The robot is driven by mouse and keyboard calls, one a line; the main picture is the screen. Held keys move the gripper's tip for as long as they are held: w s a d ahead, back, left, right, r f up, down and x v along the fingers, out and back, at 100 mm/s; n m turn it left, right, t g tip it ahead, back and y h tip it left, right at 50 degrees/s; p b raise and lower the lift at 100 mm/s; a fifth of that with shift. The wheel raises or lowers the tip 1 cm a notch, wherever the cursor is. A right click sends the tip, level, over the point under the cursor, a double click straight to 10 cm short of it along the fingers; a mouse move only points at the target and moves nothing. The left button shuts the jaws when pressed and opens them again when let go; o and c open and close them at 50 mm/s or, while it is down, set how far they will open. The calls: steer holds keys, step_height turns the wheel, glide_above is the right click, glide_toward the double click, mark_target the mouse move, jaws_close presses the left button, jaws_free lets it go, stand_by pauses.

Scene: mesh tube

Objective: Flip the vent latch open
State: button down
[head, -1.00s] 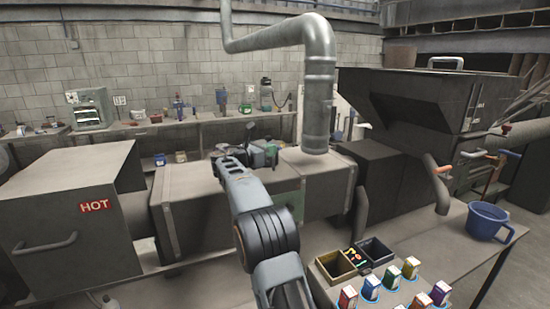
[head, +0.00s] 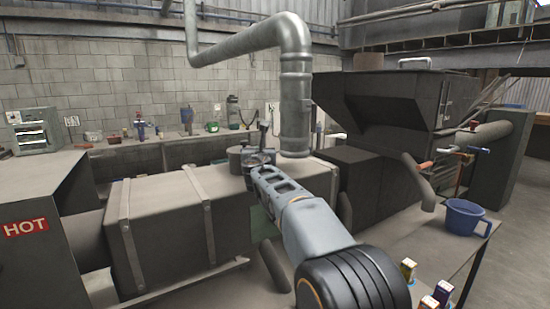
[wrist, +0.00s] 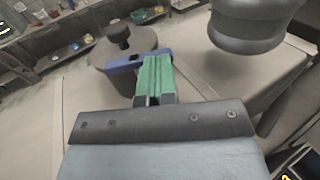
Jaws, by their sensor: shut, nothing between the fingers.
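A round grey vent cap with a dark knob (wrist: 120,38) stands on top of the long beige duct box. In the head view the cap (head: 238,158) is just left of my arm's end. A blue bar (wrist: 124,62), which looks like the vent latch, lies across the cap's near side in the wrist view. My gripper (wrist: 154,60) is shut and empty, its green fingers side by side. Their tips overlap the bar's right end; I cannot tell whether they touch it. In the head view my gripper (head: 262,150) is small and partly hidden by my arm.
A thick metal pipe (head: 296,100) rises close to the right of my gripper. A dark hopper (head: 400,95) stands further right. A blue jug (head: 466,217) is on the table at right. A box marked HOT (head: 30,225) is at left.

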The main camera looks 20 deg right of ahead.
steer(key=shift+w+d, duration=0.35)
steer(key=shift+d, duration=0.15)
steer(key=shift+d+r, duration=0.1)
steer(key=shift+r, duration=0.05)
stand_by(0.5)
steer(key=shift+s+d, duration=0.15)
steer(key=shift+d, duration=0.1)
steer(key=s+d+b, duration=0.2)
steer(key=s+b, duration=0.1)
steer(key=s, duration=1)
steer(key=shift+s+d, duration=0.15)
steer(key=shift+d, duration=0.15)
